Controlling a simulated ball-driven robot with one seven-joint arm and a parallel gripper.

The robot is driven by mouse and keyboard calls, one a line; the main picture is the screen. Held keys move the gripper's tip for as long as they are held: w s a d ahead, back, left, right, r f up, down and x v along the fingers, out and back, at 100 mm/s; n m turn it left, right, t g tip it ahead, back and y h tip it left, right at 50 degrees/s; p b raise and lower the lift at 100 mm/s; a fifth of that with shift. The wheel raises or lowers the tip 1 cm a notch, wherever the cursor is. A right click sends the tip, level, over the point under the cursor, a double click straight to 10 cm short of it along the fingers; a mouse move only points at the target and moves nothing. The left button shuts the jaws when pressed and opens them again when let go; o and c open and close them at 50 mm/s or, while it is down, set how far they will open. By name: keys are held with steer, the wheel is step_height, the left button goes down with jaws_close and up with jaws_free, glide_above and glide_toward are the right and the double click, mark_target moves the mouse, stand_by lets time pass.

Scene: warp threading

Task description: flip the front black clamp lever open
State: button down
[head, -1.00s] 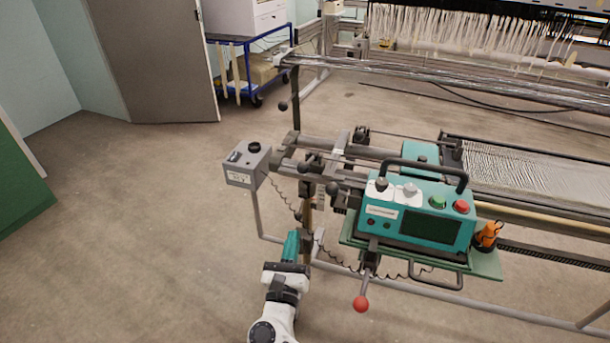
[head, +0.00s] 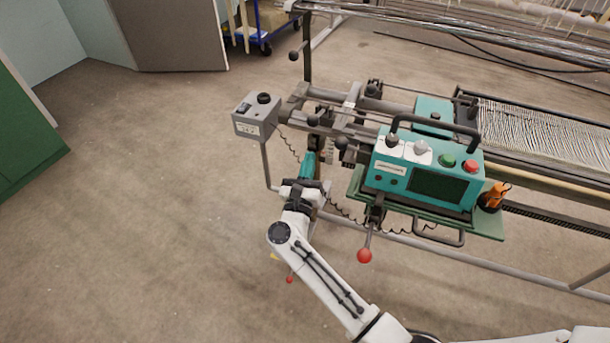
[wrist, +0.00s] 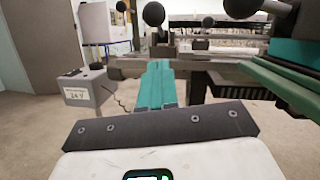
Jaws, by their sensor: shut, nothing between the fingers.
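Several black ball-knobbed clamp levers stand on the frame's left end. One black knob (head: 313,121) is just above my gripper (head: 308,158) in the head view, and another black knob (head: 341,142) is to its right, beside the teal control box. I cannot tell for sure which is the front lever. In the wrist view, my gripper's teal fingers (wrist: 159,68) are together and empty, pointing at the frame. A large black knob (wrist: 153,14) shows above the fingertips, apart from them in the picture. The gap in depth is unclear.
A grey switch box (head: 256,115) on a post stands left of my gripper. The teal control box (head: 425,172) on its green shelf is to the right, with a red-knobbed lever (head: 364,255) below. A coiled cable hangs near the gripper. The floor at left is clear.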

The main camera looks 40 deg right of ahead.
steer(key=shift+w+d+r+p, duration=0.5)
steer(key=shift+w+d+r, duration=0.15)
steer(key=shift+d+r, duration=0.3)
steer(key=shift+w+d+r+p, duration=0.5)
steer(key=shift+w+d+r, duration=0.2)
steer(key=shift+r, duration=0.35)
